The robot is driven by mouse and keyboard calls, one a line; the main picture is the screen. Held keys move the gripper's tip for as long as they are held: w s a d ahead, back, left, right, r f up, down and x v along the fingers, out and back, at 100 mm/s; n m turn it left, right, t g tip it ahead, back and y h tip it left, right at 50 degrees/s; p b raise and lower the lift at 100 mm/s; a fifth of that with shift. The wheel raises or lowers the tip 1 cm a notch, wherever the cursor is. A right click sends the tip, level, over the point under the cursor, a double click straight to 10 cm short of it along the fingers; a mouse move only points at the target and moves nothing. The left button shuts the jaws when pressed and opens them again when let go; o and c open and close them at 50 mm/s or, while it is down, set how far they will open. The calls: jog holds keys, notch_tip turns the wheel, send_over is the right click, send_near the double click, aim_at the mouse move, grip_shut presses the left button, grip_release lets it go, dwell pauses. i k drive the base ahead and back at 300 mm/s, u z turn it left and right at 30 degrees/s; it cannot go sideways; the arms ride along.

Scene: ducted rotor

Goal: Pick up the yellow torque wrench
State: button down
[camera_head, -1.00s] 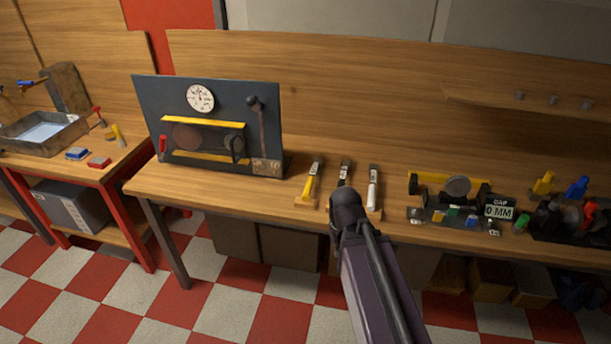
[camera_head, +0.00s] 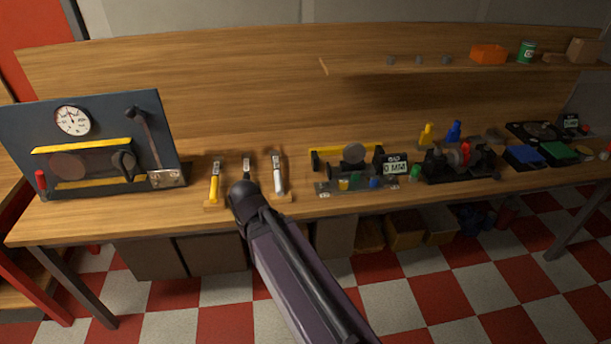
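The yellow torque wrench (camera_head: 214,187) lies on the wooden bench, on a small wooden rest, with its yellow handle toward the front edge. It is the leftmost of three similar tools. A dark-handled one (camera_head: 246,171) is in the middle, partly hidden by my arm. A white-handled one (camera_head: 278,179) is to the right. My arm reaches up from the bottom of the view and ends in front of the middle tool, to the right of the yellow wrench. My gripper's fingers are hidden behind the arm.
A dark panel (camera_head: 90,112) with a gauge stands left of the tools. A gap-gauge fixture (camera_head: 350,165), a "0 MM" display (camera_head: 396,167) and coloured parts stand to the right. A shelf (camera_head: 345,66) runs along the back. The checkered floor in front is open.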

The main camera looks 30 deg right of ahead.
aim_at(218, 159)
jog(key=k, duration=0.65)
jog(key=z, duration=0.65)
jog(key=i, duration=1.65)
jog(key=z, duration=0.1)
